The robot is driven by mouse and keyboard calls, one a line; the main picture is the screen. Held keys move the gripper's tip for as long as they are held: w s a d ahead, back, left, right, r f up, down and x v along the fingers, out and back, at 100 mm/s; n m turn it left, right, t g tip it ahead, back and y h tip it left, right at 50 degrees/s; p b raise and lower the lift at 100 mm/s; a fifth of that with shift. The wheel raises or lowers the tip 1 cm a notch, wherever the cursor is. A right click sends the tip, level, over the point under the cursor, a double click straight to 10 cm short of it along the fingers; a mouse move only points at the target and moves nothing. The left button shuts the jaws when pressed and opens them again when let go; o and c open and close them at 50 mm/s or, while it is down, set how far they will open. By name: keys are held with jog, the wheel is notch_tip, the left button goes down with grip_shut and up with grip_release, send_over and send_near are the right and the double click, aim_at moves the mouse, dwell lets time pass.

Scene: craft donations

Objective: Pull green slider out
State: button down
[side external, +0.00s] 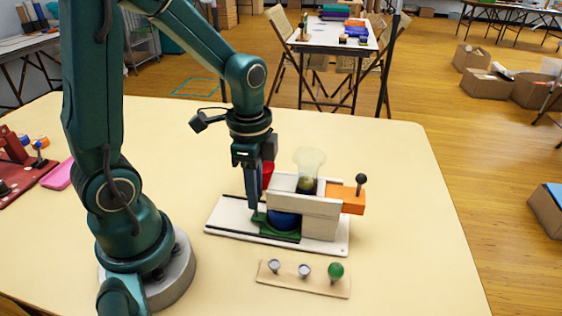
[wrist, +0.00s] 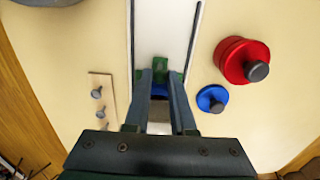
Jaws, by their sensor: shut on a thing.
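The green slider (side external: 272,232) lies low on the white base track (side external: 226,218), at the left mouth of a white block-like housing (side external: 321,228). A dark blue rounded thing (side external: 284,221) sits at the slider, partly under the housing. My gripper (side external: 255,207) points down and is shut on the slider's upright green part at its left end. In the wrist view the green part (wrist: 172,77) shows between my fingertips (wrist: 160,76); much of the slider is hidden by the fingers.
An orange block (side external: 352,200) with a black knob sticks out right of the housing. A clear cup (side external: 309,163) stands on top. A board with several pegs (side external: 303,279) lies in front. Red (wrist: 243,61) and blue (wrist: 212,98) knobbed discs lie beside the track.

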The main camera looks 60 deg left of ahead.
jog(key=shift+s+a, duration=3.5)
jog(key=shift+a, duration=0.1)
jog(key=c, duration=0.8)
grip_release()
notch_tip(320, 180, up, 8)
jog(key=shift+d+f, duration=0.1)
jog(key=shift+f, duration=0.15)
